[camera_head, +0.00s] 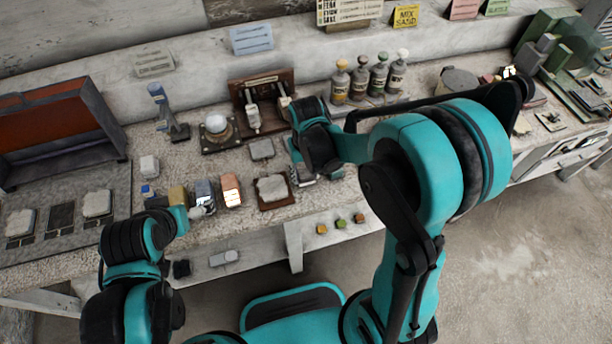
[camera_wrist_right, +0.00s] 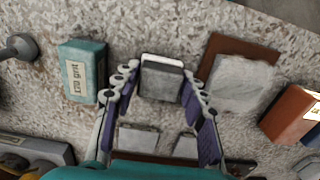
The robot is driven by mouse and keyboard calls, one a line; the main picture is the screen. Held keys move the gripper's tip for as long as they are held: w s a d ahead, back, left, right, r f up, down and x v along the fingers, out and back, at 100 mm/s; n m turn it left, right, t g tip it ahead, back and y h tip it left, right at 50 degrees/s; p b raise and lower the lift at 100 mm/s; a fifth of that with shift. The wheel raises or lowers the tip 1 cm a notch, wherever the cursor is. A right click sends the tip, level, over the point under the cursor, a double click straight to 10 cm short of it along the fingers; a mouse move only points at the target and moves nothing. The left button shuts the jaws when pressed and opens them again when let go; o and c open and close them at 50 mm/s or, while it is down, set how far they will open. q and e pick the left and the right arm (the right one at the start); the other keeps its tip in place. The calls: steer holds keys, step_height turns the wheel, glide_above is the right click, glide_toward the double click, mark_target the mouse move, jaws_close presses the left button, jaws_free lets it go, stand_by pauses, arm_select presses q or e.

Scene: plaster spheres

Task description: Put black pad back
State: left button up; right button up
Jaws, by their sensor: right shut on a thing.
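The black pad (camera_wrist_right: 162,82) shows in the right wrist view as a dark grey block with a pale far edge. My right gripper (camera_wrist_right: 158,92) is shut on it, one finger on each side, above the speckled worktop. In the head view my right gripper (camera_head: 318,172) is near the bench's front middle, and my arm hides most of it and the pad. A grey panel (camera_head: 75,240) at the left bears a dark rectangle (camera_head: 61,216) between two pale pads (camera_head: 97,204). My left gripper (camera_head: 190,212) is by the front blocks; its fingers are unclear.
Beside the right gripper are a teal grit block (camera_wrist_right: 82,72) and a pale cloth on a brown board (camera_head: 273,189). Yellow (camera_head: 178,195), blue-grey (camera_head: 204,190) and orange (camera_head: 231,190) blocks stand at the front edge. Bottles (camera_head: 360,80) and a lamp-like knob (camera_head: 217,124) stand behind.

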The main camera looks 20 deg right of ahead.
mark_target(306, 174)
steer(key=shift+f, duration=0.2)
steer(key=shift+f, duration=0.1)
steer(key=o, duration=1)
step_height(306, 174, up, 12)
steer(key=p, duration=0.5)
steer(key=shift+s+d+r+t+b, duration=0.1)
steer(key=shift+s+d+r+t, duration=0.9)
steer(key=shift+s, duration=0.7)
steer(key=shift+s+d+r+t+b, duration=0.1)
steer(key=shift+s+d+r+t, duration=0.45)
steer(key=shift+s+r+t, duration=0.75)
steer(key=shift+s+d+r+t+b, duration=0.1)
steer(key=shift+s+d+r+t, duration=0.7)
steer(key=shift+s+t, duration=0.9)
steer(key=shift+s+g, duration=0.35)
steer(key=shift+g, duration=0.05)
